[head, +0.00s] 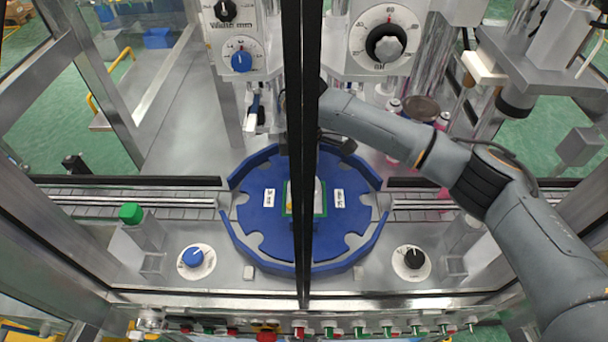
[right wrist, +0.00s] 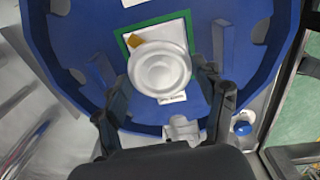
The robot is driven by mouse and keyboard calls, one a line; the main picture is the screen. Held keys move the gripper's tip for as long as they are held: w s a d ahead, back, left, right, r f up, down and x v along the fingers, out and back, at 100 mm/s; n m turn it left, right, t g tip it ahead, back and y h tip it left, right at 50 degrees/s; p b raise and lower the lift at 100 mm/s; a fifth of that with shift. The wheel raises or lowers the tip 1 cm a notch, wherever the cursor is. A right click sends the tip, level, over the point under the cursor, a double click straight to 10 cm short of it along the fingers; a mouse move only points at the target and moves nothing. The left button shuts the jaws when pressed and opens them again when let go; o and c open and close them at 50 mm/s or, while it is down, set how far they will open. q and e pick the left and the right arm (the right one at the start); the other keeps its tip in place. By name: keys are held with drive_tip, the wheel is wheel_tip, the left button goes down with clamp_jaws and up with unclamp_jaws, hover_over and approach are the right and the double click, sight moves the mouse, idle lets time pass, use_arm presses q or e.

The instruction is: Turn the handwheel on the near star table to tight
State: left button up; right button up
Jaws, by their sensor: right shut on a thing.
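The near star table (head: 270,225) is a blue notched disc in the middle of the head view. Its handwheel (right wrist: 160,72) is a pale grey round knob in the right wrist view, over a green-edged white plate (right wrist: 182,25) with a small orange mark. In the head view the black upright post hides most of the wheel. My right gripper (right wrist: 162,85) has a finger on either side of the handwheel and is shut on it. My left gripper is not in view.
A black upright post (head: 300,250) stands in front of the table's middle. Conveyor rails (head: 440,201) run left and right. A green button (head: 131,213), a blue knob (head: 193,257) and a black knob (head: 412,258) are near the front. Pink-and-white cans (head: 442,121) stand behind my right arm.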

drive_tip(key=m+p, duration=0.4)
drive_tip(key=p, duration=0.1)
drive_tip(key=shift+s+r+m+p, duration=0.1)
drive_tip(key=shift+r+m+p, duration=0.1)
drive_tip(key=shift+m+p, duration=0.1)
drive_tip(key=shift+f+m+p, duration=0.1)
drive_tip(key=shift+m+p, duration=0.65)
drive_tip(key=shift+m, duration=0.25)
drive_tip(key=shift+f+m, duration=0.1)
drive_tip(key=shift+m, duration=0.6)
drive_tip(key=o, duration=1.2)
drive_tip(key=shift+c, duration=0.2)
